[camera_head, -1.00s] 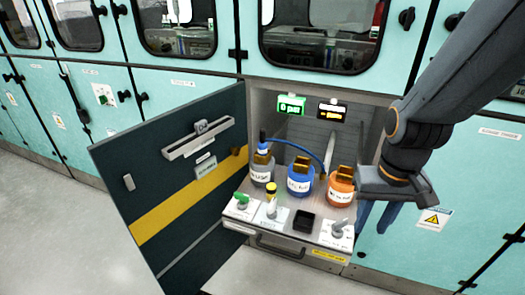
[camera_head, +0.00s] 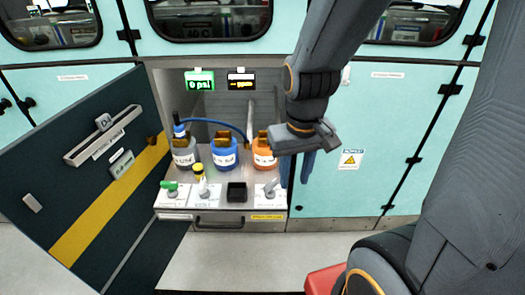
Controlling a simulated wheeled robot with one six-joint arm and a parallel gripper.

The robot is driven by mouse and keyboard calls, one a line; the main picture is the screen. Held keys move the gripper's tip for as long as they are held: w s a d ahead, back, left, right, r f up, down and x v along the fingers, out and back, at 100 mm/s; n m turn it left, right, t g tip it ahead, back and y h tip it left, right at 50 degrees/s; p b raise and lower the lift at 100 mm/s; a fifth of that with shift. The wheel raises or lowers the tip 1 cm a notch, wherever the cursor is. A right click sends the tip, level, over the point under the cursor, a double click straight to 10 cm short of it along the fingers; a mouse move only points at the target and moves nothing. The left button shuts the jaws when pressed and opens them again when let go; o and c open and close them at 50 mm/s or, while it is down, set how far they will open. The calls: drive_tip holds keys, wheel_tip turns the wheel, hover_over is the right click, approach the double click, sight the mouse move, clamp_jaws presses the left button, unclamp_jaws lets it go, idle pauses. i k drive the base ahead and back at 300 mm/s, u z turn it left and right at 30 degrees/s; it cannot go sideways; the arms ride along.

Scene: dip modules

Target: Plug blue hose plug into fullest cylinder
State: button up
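The blue hose plug (camera_head: 179,128) stands upright on the top of the grey cylinder (camera_head: 185,157), the leftmost of three. Its blue hose (camera_head: 222,122) arches right behind the other cylinders. A blue cylinder (camera_head: 224,155) stands in the middle and an orange cylinder (camera_head: 263,157) on the right, both with brass-coloured tops and no plug visible on them. All three carry white labels too small to read reliably. My gripper (camera_head: 297,168) points down at the right of the orange cylinder, its two fingers apart and nothing between them.
The cylinders stand in an open cabinet bay. A green "0 psi" display (camera_head: 200,82) and a dark display (camera_head: 241,79) hang above. Valve handles, one green (camera_head: 171,186), and a black square cup (camera_head: 237,192) line the front shelf. The open dark door (camera_head: 75,185) bounds the left.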

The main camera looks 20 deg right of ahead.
sight(264, 160)
drive_tip(key=u, duration=0.65)
drive_tip(key=i, duration=0.85)
drive_tip(key=u, duration=0.05)
